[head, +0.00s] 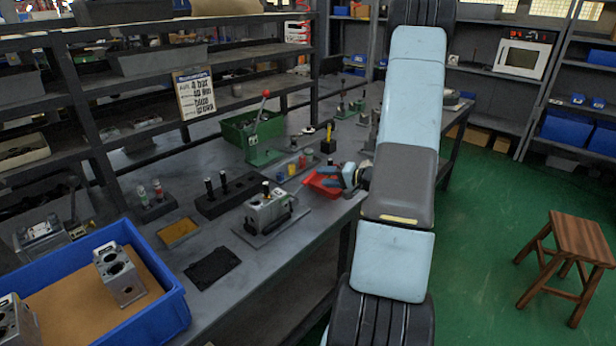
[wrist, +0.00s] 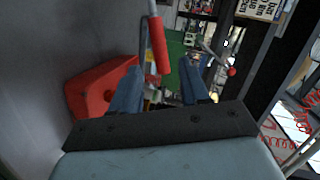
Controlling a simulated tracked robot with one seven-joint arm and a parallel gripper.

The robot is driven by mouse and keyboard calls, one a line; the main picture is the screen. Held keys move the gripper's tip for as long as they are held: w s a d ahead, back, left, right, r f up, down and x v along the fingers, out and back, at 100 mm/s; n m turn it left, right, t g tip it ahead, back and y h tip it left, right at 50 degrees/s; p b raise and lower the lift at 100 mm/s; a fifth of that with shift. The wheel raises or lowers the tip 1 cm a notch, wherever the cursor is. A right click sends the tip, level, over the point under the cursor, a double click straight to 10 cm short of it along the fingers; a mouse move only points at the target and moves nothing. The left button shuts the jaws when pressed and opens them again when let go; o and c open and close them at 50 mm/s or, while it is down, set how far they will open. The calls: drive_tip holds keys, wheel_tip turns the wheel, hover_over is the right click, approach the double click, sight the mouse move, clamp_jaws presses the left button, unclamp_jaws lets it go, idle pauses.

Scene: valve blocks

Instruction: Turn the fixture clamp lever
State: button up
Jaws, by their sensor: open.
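A red grip on a thin metal rod (wrist: 158,45), which looks like the clamp lever's handle, shows in the wrist view. Its near end appears between or just beyond my fingertips; I cannot tell whether they touch it. My gripper (wrist: 160,70) is open, with blue fingers on both sides of that end. In the head view my gripper (head: 338,178) is low over the bench's front edge, right of the fixture with a grey metal valve block (head: 266,210). I cannot make out the lever clearly in the head view, where my arm and gripper hide part of this area.
A red bin (head: 320,186) lies close to my gripper and shows beside the left finger (wrist: 98,92). A green press with a red-knobbed lever (head: 262,140) stands behind. A black two-post block (head: 225,196) and a blue tray (head: 165,300) are farther left.

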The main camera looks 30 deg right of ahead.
sight(315, 176)
drive_tip(key=x, duration=0.7)
drive_tip(key=shift+w+a, duration=0.25)
drive_tip(key=shift+w, duration=0.05)
drive_tip(key=shift+f, duration=0.1)
clamp_jaws()
drive_tip(key=shift+d, duration=0.1)
